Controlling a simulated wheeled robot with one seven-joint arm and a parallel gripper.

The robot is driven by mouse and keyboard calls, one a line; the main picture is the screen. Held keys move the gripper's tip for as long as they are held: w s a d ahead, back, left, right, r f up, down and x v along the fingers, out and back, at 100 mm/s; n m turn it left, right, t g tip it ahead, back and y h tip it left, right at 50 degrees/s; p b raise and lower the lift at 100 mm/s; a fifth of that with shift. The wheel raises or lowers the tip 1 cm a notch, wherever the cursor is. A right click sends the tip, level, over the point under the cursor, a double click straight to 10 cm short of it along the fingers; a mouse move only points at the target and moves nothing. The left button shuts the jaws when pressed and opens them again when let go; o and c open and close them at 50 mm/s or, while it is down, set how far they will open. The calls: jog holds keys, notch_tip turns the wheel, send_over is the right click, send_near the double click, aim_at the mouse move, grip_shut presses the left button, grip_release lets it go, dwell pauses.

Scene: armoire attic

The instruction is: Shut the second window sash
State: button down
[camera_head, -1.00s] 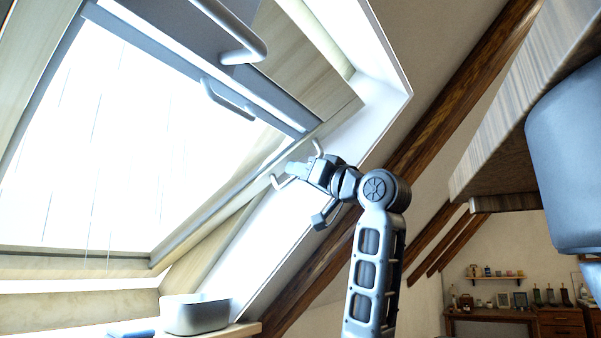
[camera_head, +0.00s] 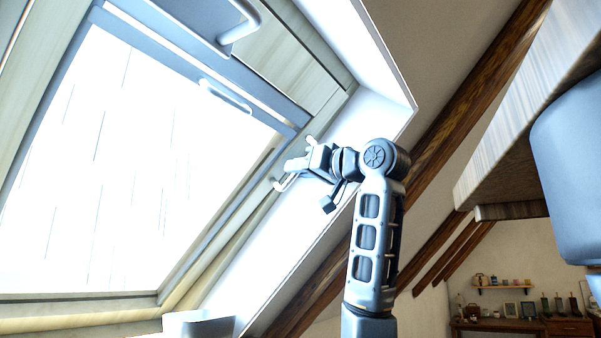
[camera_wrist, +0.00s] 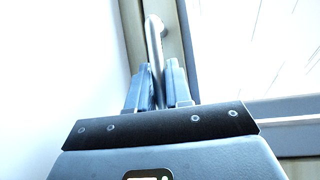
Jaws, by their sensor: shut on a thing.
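A large window sash (camera_head: 183,277) with a pale frame and bright glass fills the left of the head view. It lies close to its surrounding frame along the right and lower edges; I cannot tell whether it is fully shut. A pale bar handle (camera_head: 283,184) stands on its right edge. My gripper (camera_head: 292,168) is at this handle, reaching in from the right. In the wrist view, the handle's bar (camera_wrist: 154,38) runs between the two fingers of my gripper (camera_wrist: 160,80), which are shut on it. The part between the fingers is mostly hidden.
A grey block with a bar handle (camera_head: 243,22) is at the top, and another handle (camera_head: 226,97) sits below it. A pale container (camera_head: 205,326) stands below the window. A wooden beam (camera_head: 455,115) and an overhanging wooden panel (camera_head: 505,140) lie to the right.

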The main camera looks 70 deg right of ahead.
jog(key=c, duration=1.1)
grip_release()
jog(key=shift+c, duration=0.2)
jog(key=shift+f, duration=0.1)
jog(key=b+v, duration=0.2)
jog(key=v, duration=0.6)
jog(key=shift+b, duration=0.3)
jog(key=shift+w, duration=0.1)
